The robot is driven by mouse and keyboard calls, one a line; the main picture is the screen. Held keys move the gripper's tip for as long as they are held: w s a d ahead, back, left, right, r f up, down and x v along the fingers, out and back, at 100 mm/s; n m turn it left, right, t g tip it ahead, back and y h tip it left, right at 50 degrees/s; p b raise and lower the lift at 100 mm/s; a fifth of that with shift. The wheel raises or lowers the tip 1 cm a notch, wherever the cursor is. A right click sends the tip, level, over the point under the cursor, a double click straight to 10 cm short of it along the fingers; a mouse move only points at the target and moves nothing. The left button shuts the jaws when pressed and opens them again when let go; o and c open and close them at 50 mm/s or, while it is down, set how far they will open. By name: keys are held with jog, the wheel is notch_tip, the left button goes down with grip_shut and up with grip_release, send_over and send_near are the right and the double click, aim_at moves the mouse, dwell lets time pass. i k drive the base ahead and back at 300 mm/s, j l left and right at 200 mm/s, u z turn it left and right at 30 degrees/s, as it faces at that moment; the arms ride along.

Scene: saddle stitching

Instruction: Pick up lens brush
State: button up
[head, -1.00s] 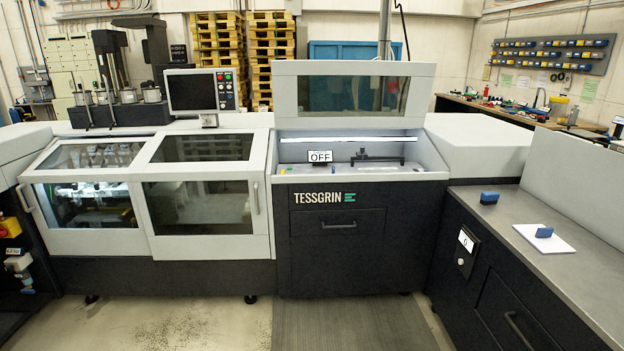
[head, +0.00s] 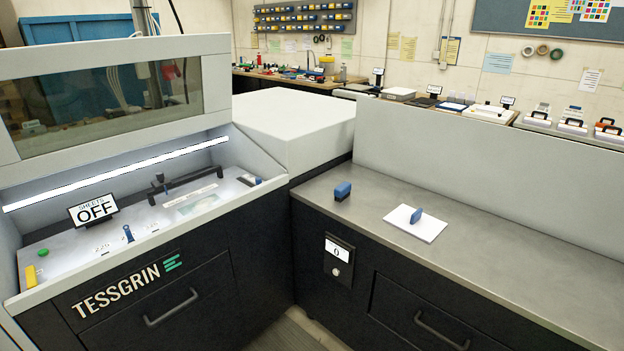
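I cannot tell for sure which thing is the lens brush. A small blue upright piece (head: 128,233) stands in the lit machine bay, near its front edge. A small dark and pale item (head: 249,180) lies at the bay's right end. A blue block with a dark base (head: 343,190) sits on the grey counter to the right. A blue-handled piece (head: 416,215) stands on a white pad (head: 430,232) on that counter. My gripper is not in view.
The bay also holds an OFF sign (head: 93,209), a black bracket (head: 165,185), a green button (head: 43,252) and a yellow piece (head: 31,276). The raised window hood (head: 110,95) hangs above it. The grey counter (head: 500,265) is mostly clear. Drawer handles (head: 171,307) jut out in front.

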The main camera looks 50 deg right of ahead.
aim_at(341, 193)
jog(key=i+l, duration=0.15)
jog(key=i, duration=0.45)
jog(key=i+l+z, duration=0.1)
jog(key=i, duration=0.45)
jog(key=i+l, duration=0.25)
jog(key=i+l+z, duration=0.1)
jog(key=i+l, duration=0.2)
jog(key=l, duration=0.55)
